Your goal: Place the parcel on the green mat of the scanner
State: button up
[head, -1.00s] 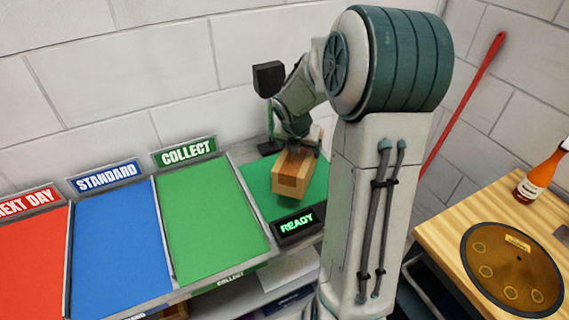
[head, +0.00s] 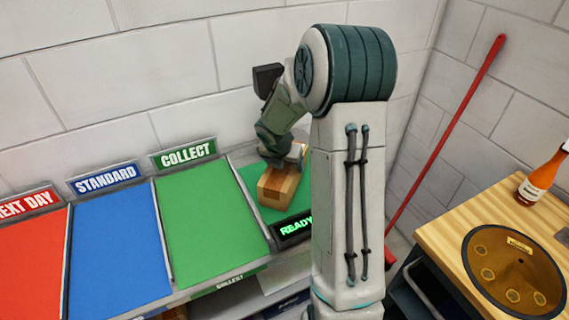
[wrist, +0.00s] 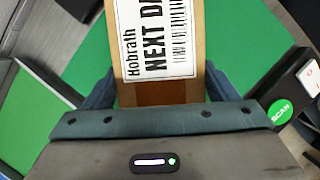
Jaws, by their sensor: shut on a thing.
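The parcel (head: 279,190) is a brown box with a white label reading "Hobrath NEXT DA…" in the wrist view (wrist: 160,92). My gripper (head: 287,160) is shut on it from above, with one blue-grey finger on each side in the wrist view (wrist: 160,88). The scanner's green mat (head: 248,176) lies under the parcel and also shows around it in the wrist view (wrist: 250,42). The parcel is at or very near the mat surface; I cannot tell whether it touches. The scanner's display (head: 294,228) reads READY in green, its right end hidden by my arm.
Left of the scanner are the green COLLECT bay (head: 210,225), blue STANDARD bay (head: 115,245) and red NEXT DAY bay (head: 30,260). A black box with a green SCAN label (wrist: 280,112) is beside the mat. A wooden table with a bottle (head: 540,175) stands right.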

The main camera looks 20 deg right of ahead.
jog(key=shift+w, duration=0.1)
jog(key=o, duration=1.6)
jog(key=p+v, duration=0.1)
jog(key=v, duration=1)
jog(key=s+a+r+m+y, duration=0.1)
jog(key=s+a+r+m, duration=0.1)
jog(key=s+m, duration=0.5)
jog(key=s+a+r+m+y, duration=0.1)
jog(key=s+a+r+m, duration=0.2)
jog(key=s+m, duration=0.5)
jog(key=s+a+r+m+y, duration=0.1)
jog(key=s+a+r+m, duration=0.2)
jog(key=s+a+m, duration=0.2)
jog(key=shift+s+m+t, duration=0.4)
jog(key=shift+s+m, duration=1.35)
jog(key=shift+m, duration=1.95)
jog(key=shift+a, duration=0.1)
